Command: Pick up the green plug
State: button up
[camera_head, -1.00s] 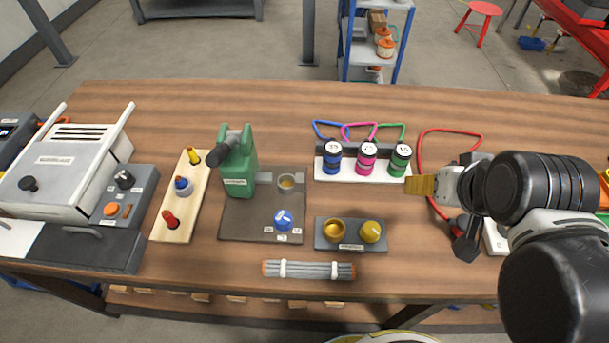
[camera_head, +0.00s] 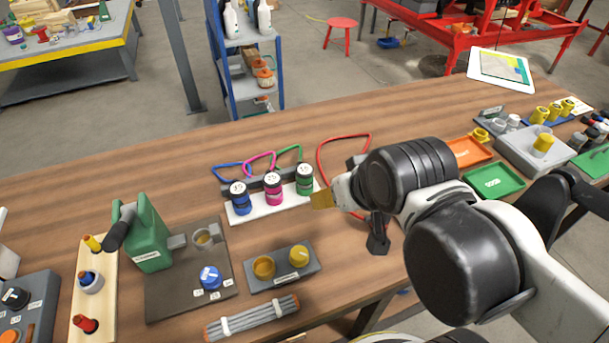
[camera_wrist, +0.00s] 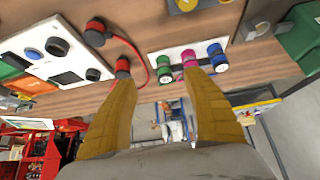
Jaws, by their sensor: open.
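The green plug (camera_head: 305,180) stands upright at the right end of a white holder (camera_head: 240,215), beside a magenta plug (camera_head: 273,188) and a blue plug (camera_head: 239,196). A green cable loop rises behind it. My gripper (camera_head: 322,199) is just right of the green plug in the head view, its yellow fingers pointing left. In the wrist view my gripper (camera_wrist: 161,76) is open and empty, and the green plug (camera_wrist: 165,70) appears between the fingertips. The magenta plug (camera_wrist: 190,60) shows by the right fingertip. The head view does not make clear whether any finger touches the plug.
A red cable (camera_head: 340,137) loops behind my gripper. Orange (camera_head: 468,150) and green (camera_head: 492,181) trays are to the right.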

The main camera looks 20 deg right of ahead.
jog(key=shift+o, duration=1)
jog(key=n+g+p, duration=0.1)
jog(key=p, duration=0.3)
send_near(310, 173)
jog(key=w+f, duration=0.1)
jog(key=f, duration=0.1)
jog(key=w+f+n+g, duration=0.1)
jog(key=w+f, duration=0.1)
jog(key=f, duration=0.1)
jog(key=w+f+n+g+y+p, duration=0.1)
jog(key=f, duration=0.1)
jog(key=shift+w+d+f, duration=0.1)
jog(key=shift+w+f, duration=0.1)
jog(key=shift+w, duration=0.15)
jog(key=x, duration=0.1)
jog(key=b+x, duration=0.1)
jog(key=x, duration=0.1)
jog(key=b+x, duration=0.1)
jog(key=x, duration=0.1)
jog(key=shift+w+a+r, duration=0.15)
jog(key=shift+w+a, duration=0.2)
jog(key=shift+w, duration=0.05)
jog(key=shift+r, duration=0.1)
jog(key=shift+c, duration=0.8)
jog(key=c, duration=1.3)
